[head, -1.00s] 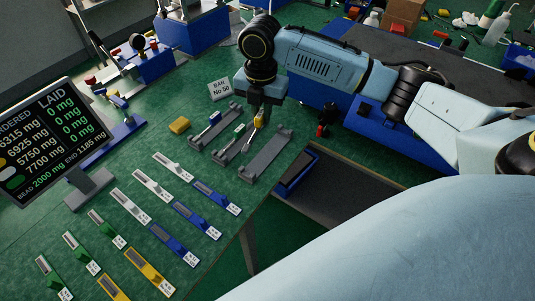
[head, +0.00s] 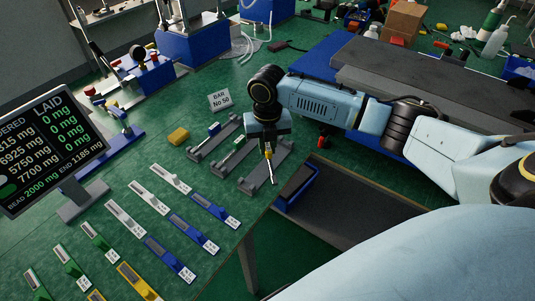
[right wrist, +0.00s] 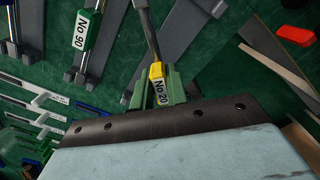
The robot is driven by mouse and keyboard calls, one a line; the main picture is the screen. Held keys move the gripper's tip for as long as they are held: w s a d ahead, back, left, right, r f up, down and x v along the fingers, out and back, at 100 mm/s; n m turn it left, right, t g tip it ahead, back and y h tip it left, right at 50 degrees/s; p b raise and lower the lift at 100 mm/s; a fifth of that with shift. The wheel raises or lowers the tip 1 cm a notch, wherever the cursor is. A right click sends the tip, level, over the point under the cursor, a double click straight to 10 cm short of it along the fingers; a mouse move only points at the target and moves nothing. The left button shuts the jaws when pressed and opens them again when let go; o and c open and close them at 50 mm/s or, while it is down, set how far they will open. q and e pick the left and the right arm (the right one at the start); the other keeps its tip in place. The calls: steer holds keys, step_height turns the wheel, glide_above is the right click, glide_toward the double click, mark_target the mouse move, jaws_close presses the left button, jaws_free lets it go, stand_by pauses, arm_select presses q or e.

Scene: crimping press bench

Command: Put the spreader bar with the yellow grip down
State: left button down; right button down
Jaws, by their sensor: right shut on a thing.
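The spreader bar with the yellow grip shows in the head view (head: 269,154) and, labelled No 20, in the right wrist view (right wrist: 157,72). Its thin grey shaft extends away from the grip. My right gripper (head: 267,146) is shut on it; its green-looking fingers (right wrist: 160,92) stand either side of the grip. The bar is over the right-hand grey cradle (head: 284,155), which looks empty, with the shaft at an angle to it. I cannot tell whether they touch. My left gripper is not in view.
Two neighbouring cradles hold a bar with a blue grip (head: 214,128) and one with a green grip (right wrist: 85,30), labelled No 90. A yellow block (head: 178,136) and a BAR No 50 sign (head: 219,100) stand nearby. Several coloured strips lie in front. A blue bin (head: 297,188) is right of the bench edge.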

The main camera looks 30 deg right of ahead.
mark_target(268, 155)
step_height(268, 155, down, 3)
steer(key=shift+r, duration=0.1)
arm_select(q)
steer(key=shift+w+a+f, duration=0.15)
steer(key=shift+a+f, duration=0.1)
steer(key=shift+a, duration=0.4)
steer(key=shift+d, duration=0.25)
arm_select(e)
steer(key=shift+f, duration=0.65)
steer(key=c, duration=1.4)
jaws_free()
steer(key=shift+r, duration=0.1)
